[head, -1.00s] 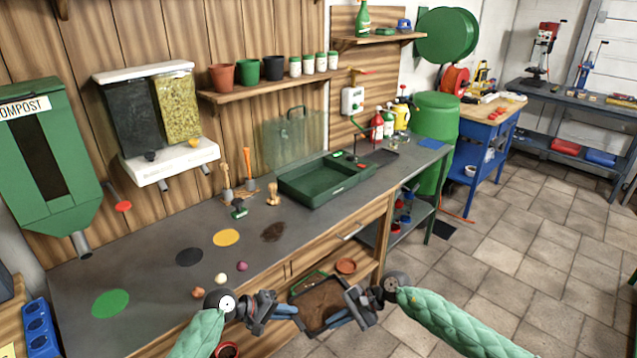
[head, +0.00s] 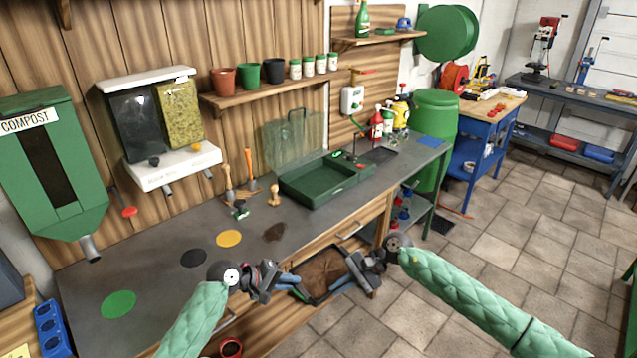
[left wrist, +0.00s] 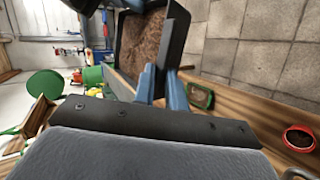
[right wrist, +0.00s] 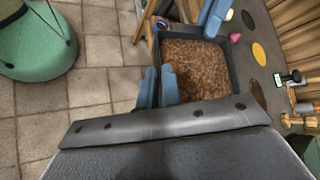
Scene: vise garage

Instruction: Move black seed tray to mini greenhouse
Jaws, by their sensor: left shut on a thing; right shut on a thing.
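The black seed tray (head: 316,301), filled with brown soil, is held between my two grippers in front of the workbench, roughly level. Its dark wall shows close up in the left wrist view (left wrist: 176,42) and right wrist view (right wrist: 233,72). My left gripper (head: 289,279) is shut on its left side, and my right gripper (head: 346,284) on its right side. The mini greenhouse (head: 318,197) stands farther back on the bench: a green base with its clear lid (head: 290,143) raised behind it. The base looks empty.
The grey benchtop has green (head: 118,305), black, yellow and brown round patches. Small hand tools (head: 240,207) stand left of the greenhouse. Spray bottles (head: 377,126) stand beyond it. A shelf (head: 270,97) with pots and jars hangs above.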

